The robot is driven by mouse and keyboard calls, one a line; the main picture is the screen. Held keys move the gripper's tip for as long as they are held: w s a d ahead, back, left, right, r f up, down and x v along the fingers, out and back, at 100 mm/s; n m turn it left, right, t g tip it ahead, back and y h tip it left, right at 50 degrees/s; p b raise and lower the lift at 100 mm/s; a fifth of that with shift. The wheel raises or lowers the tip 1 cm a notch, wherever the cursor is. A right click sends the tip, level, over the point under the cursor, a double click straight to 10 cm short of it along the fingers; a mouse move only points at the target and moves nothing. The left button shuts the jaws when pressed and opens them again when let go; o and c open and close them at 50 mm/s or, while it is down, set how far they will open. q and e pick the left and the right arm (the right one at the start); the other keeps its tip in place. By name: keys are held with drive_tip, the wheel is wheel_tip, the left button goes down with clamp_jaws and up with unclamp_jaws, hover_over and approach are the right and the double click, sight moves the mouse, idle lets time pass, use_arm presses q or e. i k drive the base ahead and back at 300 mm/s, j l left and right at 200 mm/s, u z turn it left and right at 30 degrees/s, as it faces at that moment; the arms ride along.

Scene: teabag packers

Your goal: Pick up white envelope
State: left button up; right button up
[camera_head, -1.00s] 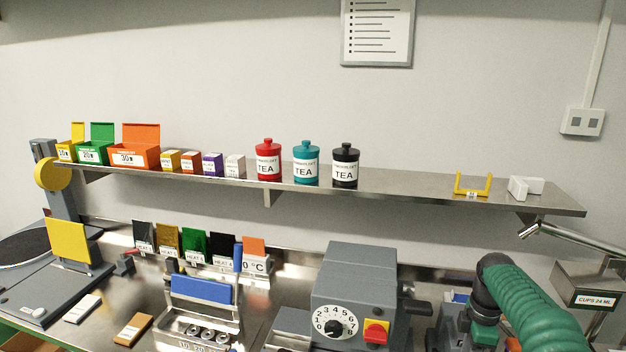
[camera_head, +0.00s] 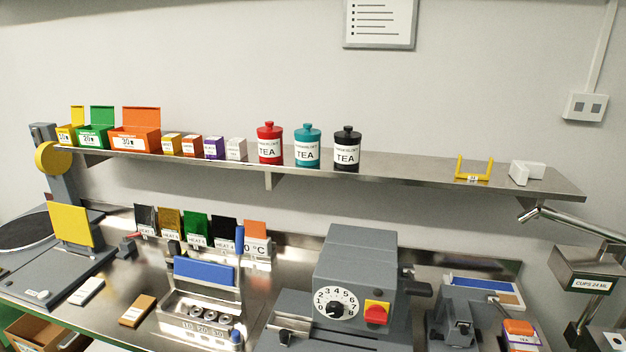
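I cannot make out a thing that is clearly a white envelope. A small white box (camera_head: 236,149) stands at the end of the row of small boxes on the shelf. A flat white block (camera_head: 86,291) lies on the counter at the left. Upright packets in black, gold, green and orange stand in a labelled rack (camera_head: 198,233) at the back of the counter; none of them looks white. Neither of my grippers is in view.
The steel shelf (camera_head: 400,172) carries colored boxes, tea tins (camera_head: 307,148) and a yellow holder (camera_head: 473,170). Below stand a grey dial machine (camera_head: 355,275), a blue-topped steel unit (camera_head: 203,272) and a labelled tea packet (camera_head: 521,334). An open drawer (camera_head: 40,335) is at lower left.

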sight(92, 284)
drive_tip(key=u, duration=1.45)
drive_tip(key=i+j+z, duration=0.1)
drive_tip(key=i+j, duration=1.45)
drive_tip(key=i+j+z, duration=0.15)
drive_tip(key=i+j, duration=0.6)
drive_tip(key=j, duration=0.15)
